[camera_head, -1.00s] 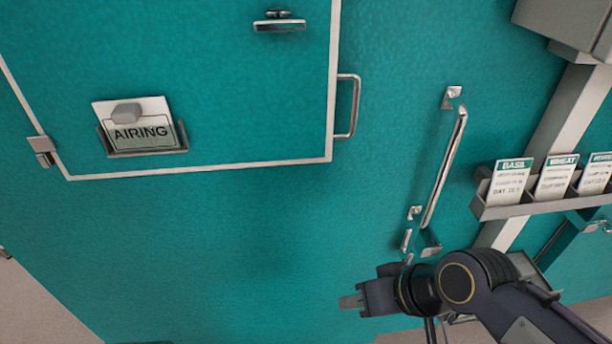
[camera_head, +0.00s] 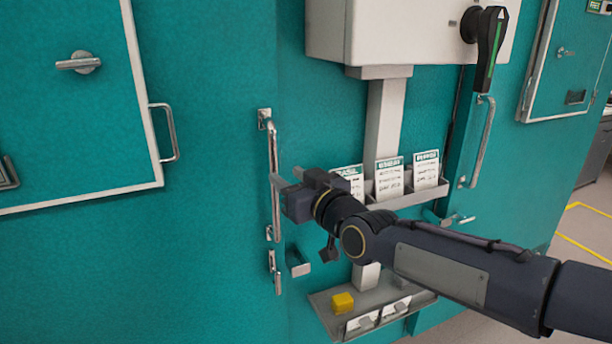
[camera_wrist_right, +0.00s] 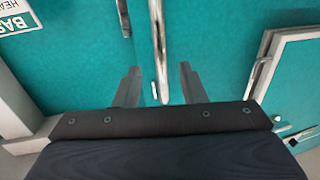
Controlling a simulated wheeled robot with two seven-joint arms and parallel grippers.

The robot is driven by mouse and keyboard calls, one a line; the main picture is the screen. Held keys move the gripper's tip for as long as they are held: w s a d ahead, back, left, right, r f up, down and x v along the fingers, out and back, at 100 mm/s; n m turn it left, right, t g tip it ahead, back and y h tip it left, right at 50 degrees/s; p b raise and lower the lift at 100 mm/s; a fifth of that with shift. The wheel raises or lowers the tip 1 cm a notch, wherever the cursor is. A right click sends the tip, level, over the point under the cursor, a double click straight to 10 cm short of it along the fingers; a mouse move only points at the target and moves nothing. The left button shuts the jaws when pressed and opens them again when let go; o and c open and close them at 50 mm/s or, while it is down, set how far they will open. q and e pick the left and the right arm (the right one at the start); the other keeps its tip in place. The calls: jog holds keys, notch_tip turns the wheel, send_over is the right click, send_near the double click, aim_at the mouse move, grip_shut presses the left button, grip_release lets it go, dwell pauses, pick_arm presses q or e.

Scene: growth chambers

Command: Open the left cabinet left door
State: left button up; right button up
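The teal cabinet door (camera_head: 220,110) fills the left and middle of the head view and looks shut. A long vertical metal bar handle (camera_head: 274,152) is fixed near its right side. My right gripper (camera_head: 276,181) comes in from the right at the middle of this handle. In the right wrist view the gripper (camera_wrist_right: 158,88) has its two fingers spread, one each side of the handle bar (camera_wrist_right: 158,40). A gap shows between the bar and each finger. The fingertips are partly hidden in the head view. My left gripper is out of view.
A framed hatch (camera_head: 70,120) with its own handle is at left. Card holders (camera_head: 405,198) and a tray (camera_head: 385,312) with a yellow block (camera_head: 342,303) sit beside and below my right arm. A grey box (camera_head: 410,30) with a black lever (camera_head: 488,48) is above.

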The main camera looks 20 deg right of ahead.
aim_at(276, 169)
jog(key=p+x, duration=0.1)
jog(key=x, duration=0.5)
jog(key=shift+w+a, duration=0.2)
jog(key=shift+w, duration=0.15)
grip_shut()
